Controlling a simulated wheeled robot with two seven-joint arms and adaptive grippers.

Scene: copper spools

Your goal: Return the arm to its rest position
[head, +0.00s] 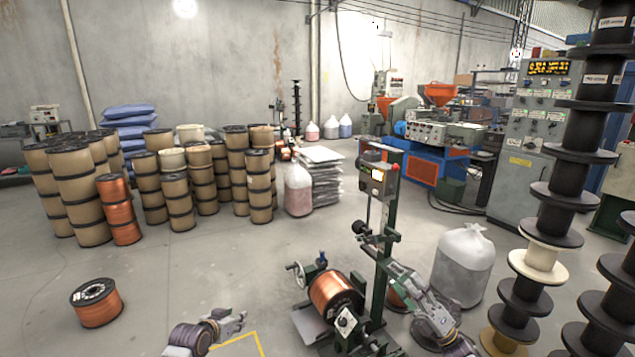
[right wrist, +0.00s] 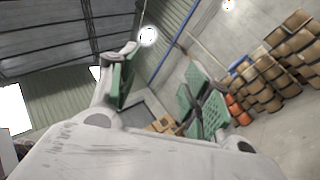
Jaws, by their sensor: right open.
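My right arm comes in from the lower right in the head view, and its gripper (head: 392,268) is in front of the green post of the winding machine (head: 384,215). In the right wrist view the two green-padded fingers of my right gripper (right wrist: 162,68) stand apart with nothing between them. My left gripper (head: 238,320) is low in the head view, above the floor and left of the machine. It holds nothing that I can see, and its finger gap is too small to judge. A copper spool (head: 336,290) sits in the machine between the grippers.
A full plastic sack (head: 462,265) and tall stacks of black spools (head: 553,215) stand close to my right arm. A copper spool (head: 97,303) lies on the floor at left. Stacked brown spools (head: 75,190) stand farther back. The left foreground floor is mostly clear.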

